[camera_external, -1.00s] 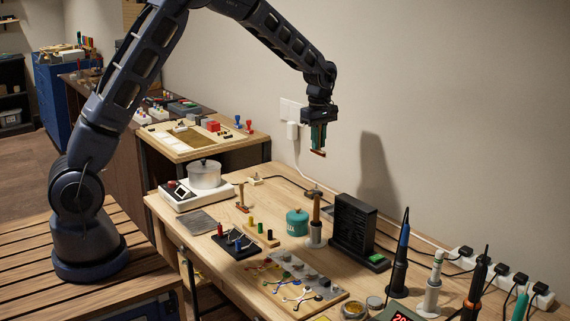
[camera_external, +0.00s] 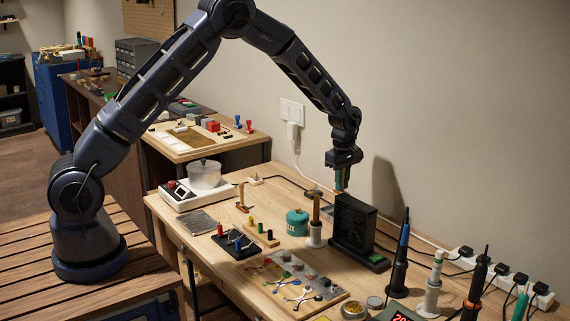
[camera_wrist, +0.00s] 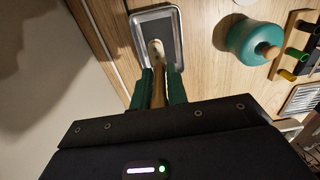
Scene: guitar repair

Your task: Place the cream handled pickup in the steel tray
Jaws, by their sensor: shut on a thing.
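My gripper (camera_external: 339,181) hangs low over the back of the bench, just behind a black upright box. In the wrist view its green fingers (camera_wrist: 160,78) are shut on the cream, wood-coloured handle of the pickup (camera_wrist: 157,92). The handle's rounded end reaches out past the fingertips. The steel tray (camera_wrist: 173,32), a grey rectangle with a bright rim, lies on the bench beyond the fingers. The handle's end overlaps the tray in this view; I cannot tell the height between them. My gripper body hides the rest of the pickup.
A teal flux jar (camera_external: 297,223) stands near the tray and also shows in the wrist view (camera_wrist: 252,42). The black box (camera_external: 353,225) stands close in front of my gripper. The wall is close behind.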

